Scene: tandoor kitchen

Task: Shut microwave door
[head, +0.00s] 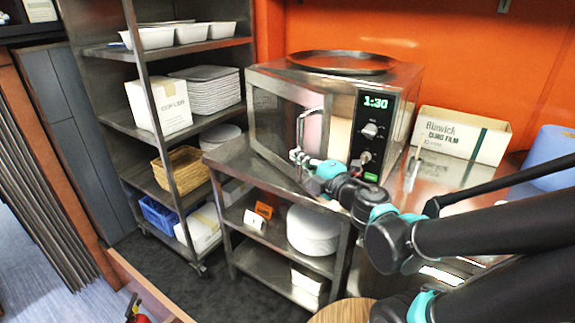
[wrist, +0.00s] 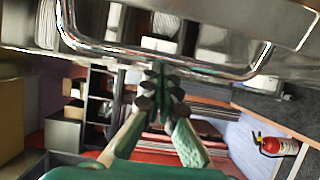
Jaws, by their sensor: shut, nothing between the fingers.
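The steel microwave (head: 399,118) stands on a metal worktable, its green display reading 1:30. Its door (head: 275,115) appears flush or nearly flush with the front; I cannot tell whether a small gap is left. The door handle (head: 300,128) is a bent metal bar beside the control panel. In the wrist view the handle (wrist: 160,63) runs across the top. My gripper (head: 297,156) is at the lower end of the handle, close to the door face. In the wrist view my gripper (wrist: 160,88) is shut and empty, its tips just by the bar; contact is unclear.
A round dark pan (head: 343,62) lies on top of the microwave. A shelf rack (head: 148,85) with trays and boxes stands left. A red fire extinguisher (wrist: 280,146) shows in the wrist view.

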